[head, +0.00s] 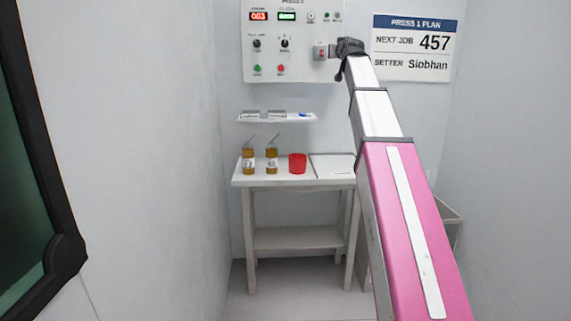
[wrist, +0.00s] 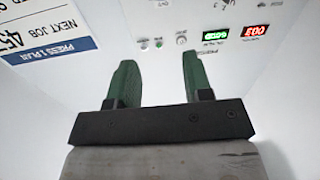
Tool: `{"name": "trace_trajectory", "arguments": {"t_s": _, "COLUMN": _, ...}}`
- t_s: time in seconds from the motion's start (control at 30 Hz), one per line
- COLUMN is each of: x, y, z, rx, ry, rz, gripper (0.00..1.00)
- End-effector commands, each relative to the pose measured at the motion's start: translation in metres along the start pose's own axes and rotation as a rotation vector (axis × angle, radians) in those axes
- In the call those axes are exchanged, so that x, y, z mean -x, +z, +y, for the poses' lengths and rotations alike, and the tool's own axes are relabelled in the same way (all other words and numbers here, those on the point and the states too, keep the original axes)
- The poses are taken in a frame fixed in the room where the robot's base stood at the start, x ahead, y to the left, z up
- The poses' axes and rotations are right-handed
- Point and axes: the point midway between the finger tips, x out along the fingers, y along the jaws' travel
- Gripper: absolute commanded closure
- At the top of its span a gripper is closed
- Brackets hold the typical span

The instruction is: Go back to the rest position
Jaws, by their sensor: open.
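My gripper (wrist: 160,80) shows in the wrist view with its two green fingers apart and nothing between them. The fingers point toward the wall with the control panel, which appears turned around in this view. In the head view my arm reaches up and forward from the lower right. Its dark end (head: 350,46) is beside the lower right part of the control panel (head: 270,45), near a small grey box with a red mark (head: 321,53). Whether it touches the box cannot be told. The fingertips are hidden in the head view.
A white table (head: 250,180) stands below the panel with two amber bottles (head: 249,162) (head: 271,161), a red cup (head: 297,163) and a white sheet or tray (head: 333,165). A small shelf (head: 278,117) hangs above it. A sign (head: 417,48) is right of the panel. Walls are close on both sides.

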Motion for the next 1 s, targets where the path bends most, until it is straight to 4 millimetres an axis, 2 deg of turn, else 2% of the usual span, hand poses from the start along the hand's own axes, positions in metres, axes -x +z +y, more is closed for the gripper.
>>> {"name": "trace_trajectory", "arguments": {"t_s": 0.37, "x": -0.002, "y": 0.065, "z": -0.005, "rx": -0.008, "ry": -0.008, "rz": -0.096, "gripper": 0.54}}
{"name": "trace_trajectory", "arguments": {"t_s": 0.57, "x": 0.0, "y": 0.123, "z": -0.01, "rx": -0.019, "ry": -0.016, "rz": -0.183, "gripper": 0.54}}
{"name": "trace_trajectory", "arguments": {"t_s": 0.67, "x": 0.004, "y": 0.161, "z": -0.014, "rx": -0.024, "ry": -0.019, "rz": -0.241, "gripper": 0.54}}
{"name": "trace_trajectory", "arguments": {"t_s": 0.87, "x": 0.022, "y": 0.268, "z": -0.024, "rx": -0.042, "ry": -0.029, "rz": -0.413, "gripper": 0.54}}
{"name": "trace_trajectory", "arguments": {"t_s": 1.0, "x": 0.043, "y": 0.344, "z": -0.032, "rx": -0.054, "ry": -0.032, "rz": -0.541, "gripper": 0.54}}
